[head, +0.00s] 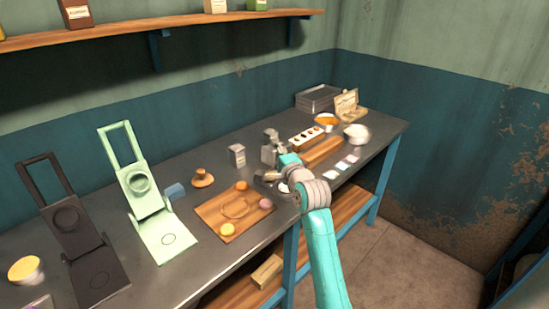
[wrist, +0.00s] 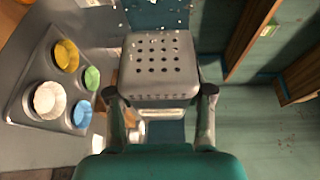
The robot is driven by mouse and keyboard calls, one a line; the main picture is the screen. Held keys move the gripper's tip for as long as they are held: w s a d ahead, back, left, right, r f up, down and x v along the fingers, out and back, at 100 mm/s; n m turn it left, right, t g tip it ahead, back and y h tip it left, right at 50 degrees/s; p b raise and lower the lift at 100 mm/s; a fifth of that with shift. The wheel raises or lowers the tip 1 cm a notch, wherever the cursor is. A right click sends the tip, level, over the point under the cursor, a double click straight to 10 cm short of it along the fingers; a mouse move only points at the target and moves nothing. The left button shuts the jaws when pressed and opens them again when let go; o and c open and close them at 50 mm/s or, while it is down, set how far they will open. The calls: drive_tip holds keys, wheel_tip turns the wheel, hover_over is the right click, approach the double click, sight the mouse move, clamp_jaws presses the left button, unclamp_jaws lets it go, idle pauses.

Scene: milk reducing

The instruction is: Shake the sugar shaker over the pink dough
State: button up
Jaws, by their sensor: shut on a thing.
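In the wrist view, my gripper (wrist: 160,97) is shut on the sugar shaker (wrist: 160,70), a grey metal box with a perforated top, one finger on each side. White specks float near its top. In the head view, my gripper (head: 275,161) is above the table, with a grey metal block (head: 268,149) beside it that looks like the shaker. The pink dough (head: 266,204) is a small ball at the right edge of the wooden board (head: 207,214), in front of my gripper. An orange ball (head: 241,186) and a yellow ball (head: 228,229) are also on the board.
A grey shaker-like box (head: 237,155) and a wooden knob-like tool (head: 202,178) stand behind the board. Green (head: 146,197) and black (head: 87,243) presses are to the left. A tray with coloured cups (wrist: 30,72) shows in the wrist view.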

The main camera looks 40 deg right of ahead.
drive_tip(key=r+m, duration=0.1)
drive_tip(key=d+r+m+g, duration=0.1)
drive_tip(key=m, duration=0.1)
drive_tip(key=shift+y, duration=0.4)
drive_tip(key=r+m+y, duration=0.1)
drive_tip(key=m, duration=0.1)
drive_tip(key=r+m+g+y, duration=0.1)
drive_tip(key=shift+d+m, duration=0.4)
drive_tip(key=m+y, duration=0.1)
drive_tip(key=r+m, duration=0.1)
drive_tip(key=shift+d+r+m+g+y, duration=0.3)
drive_tip(key=shift+d+m+y, duration=0.1)
drive_tip(key=r+m+y, duration=0.1)
drive_tip(key=m+y, duration=0.1)
drive_tip(key=m, duration=0.1)
drive_tip(key=shift+d+r, duration=0.3)
drive_tip(key=shift+r, duration=0.1)
drive_tip(key=shift+w, duration=0.15)
